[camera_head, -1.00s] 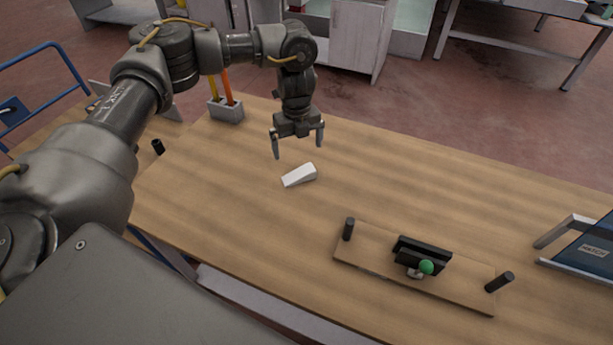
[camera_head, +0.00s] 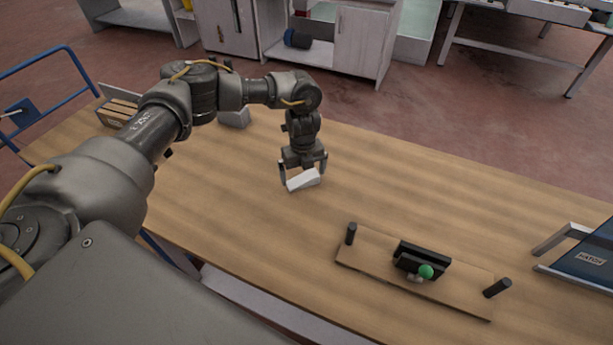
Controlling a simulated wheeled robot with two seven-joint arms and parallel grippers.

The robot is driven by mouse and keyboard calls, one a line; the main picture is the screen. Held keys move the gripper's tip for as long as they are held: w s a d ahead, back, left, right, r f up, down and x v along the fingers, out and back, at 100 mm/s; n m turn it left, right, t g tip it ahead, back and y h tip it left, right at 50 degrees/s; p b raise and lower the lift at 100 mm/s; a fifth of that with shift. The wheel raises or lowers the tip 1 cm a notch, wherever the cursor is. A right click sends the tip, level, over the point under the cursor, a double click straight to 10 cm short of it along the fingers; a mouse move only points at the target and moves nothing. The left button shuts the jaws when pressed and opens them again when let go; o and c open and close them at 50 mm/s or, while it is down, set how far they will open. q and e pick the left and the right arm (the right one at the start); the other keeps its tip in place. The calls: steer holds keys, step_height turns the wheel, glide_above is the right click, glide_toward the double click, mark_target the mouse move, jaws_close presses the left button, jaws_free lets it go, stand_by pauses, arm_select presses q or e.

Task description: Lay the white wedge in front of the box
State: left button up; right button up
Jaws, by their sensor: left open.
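The white wedge (camera_head: 303,180) lies on the wooden table, left of the picture's middle. My left gripper (camera_head: 304,174) is down over it and open, with one finger on each side of the wedge. Whether the fingers touch it I cannot tell. A brown box-like thing (camera_head: 119,112) shows at the far left, partly hidden by my left arm. A small grey block (camera_head: 236,117) stands on the table's far side behind my left arm. Which of these is the box I cannot tell. My right gripper is out of view.
A wooden board (camera_head: 370,264) with black posts, a black clamp and a green knob (camera_head: 425,271) lies at the front right. A blue labelled panel on a metal frame (camera_head: 583,253) stands at the right edge. The table (camera_head: 240,195) is bare around the wedge.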

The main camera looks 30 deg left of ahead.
arm_select(q)
steer(key=shift+f, duration=1.2)
steer(key=c, duration=0.8)
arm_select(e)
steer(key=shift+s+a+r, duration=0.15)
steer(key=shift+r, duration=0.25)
arm_select(q)
steer(key=shift+r, duration=0.15)
steer(key=shift+r, duration=0.55)
steer(key=s+d+r+b, duration=0.1)
steer(key=s+r, duration=0.3)
steer(key=s+r+b, duration=0.1)
steer(key=s+r, duration=0.2)
steer(key=s, duration=0.2)
steer(key=s+d+r, duration=0.1)
steer(key=s+r, duration=0.3)
steer(key=shift+s+d+r+b, duration=0.35)
steer(key=shift+s+b, duration=0.05)
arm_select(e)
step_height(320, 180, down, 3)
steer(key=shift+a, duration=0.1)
